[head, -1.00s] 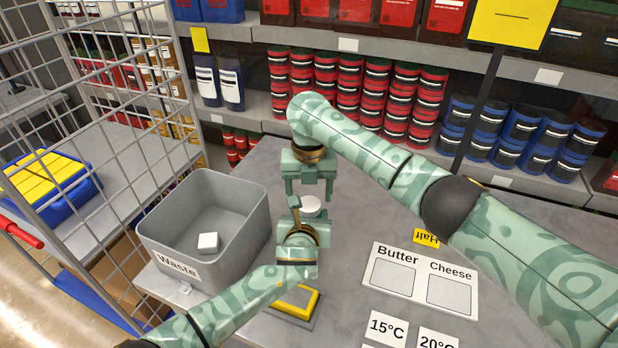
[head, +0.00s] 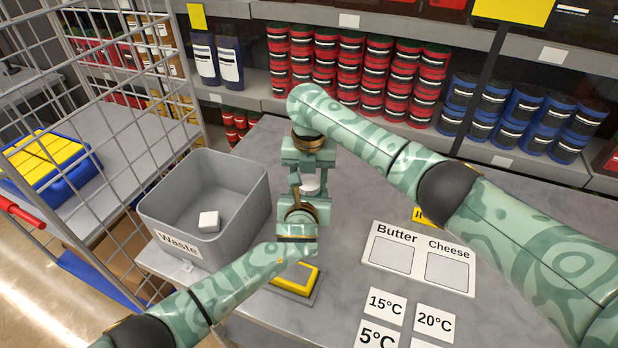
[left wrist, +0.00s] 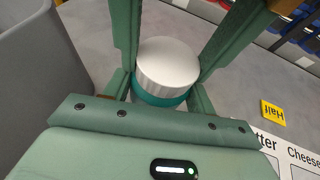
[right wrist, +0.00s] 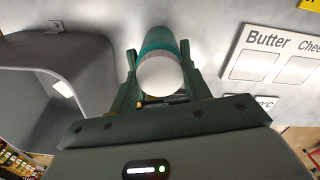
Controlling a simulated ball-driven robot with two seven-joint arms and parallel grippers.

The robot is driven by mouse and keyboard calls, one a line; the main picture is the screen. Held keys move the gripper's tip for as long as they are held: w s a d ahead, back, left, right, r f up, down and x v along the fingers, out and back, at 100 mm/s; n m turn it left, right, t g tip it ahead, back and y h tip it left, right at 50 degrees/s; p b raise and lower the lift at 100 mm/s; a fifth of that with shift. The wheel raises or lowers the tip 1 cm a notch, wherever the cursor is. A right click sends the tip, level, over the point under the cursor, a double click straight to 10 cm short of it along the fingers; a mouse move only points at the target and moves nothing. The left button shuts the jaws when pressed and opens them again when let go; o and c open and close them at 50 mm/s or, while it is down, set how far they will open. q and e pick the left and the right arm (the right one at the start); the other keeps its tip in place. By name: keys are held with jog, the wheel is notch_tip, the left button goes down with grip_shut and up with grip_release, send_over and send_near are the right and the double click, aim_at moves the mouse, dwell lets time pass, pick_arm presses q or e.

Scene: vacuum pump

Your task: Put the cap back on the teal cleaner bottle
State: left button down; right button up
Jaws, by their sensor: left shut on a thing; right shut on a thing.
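The teal cleaner bottle (left wrist: 160,98) shows as a teal band under the white cap (left wrist: 168,65) in the left wrist view. In the right wrist view the cap (right wrist: 161,78) faces me with the teal bottle (right wrist: 160,40) behind it. The cap sits against the bottle's top, in line with it; I cannot tell whether it is fully seated. My left gripper (head: 303,206) is shut on the bottle from the near side. My right gripper (head: 308,176) is shut on the cap from above. The grippers hide most of the bottle in the head view.
A grey Waste bin (head: 160,205) with a white block (head: 209,221) inside stands close left of the grippers. A yellow-topped pad (head: 298,280) lies near my left arm. Butter and Cheese labels (head: 420,257) and temperature cards (head: 385,305) lie right. Stocked shelves stand behind.

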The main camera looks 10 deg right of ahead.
jog(key=shift+m, duration=1.2)
jog(key=o, duration=1.1)
jog(key=shift+c, duration=0.2)
jog(key=shift+r, duration=2.25)
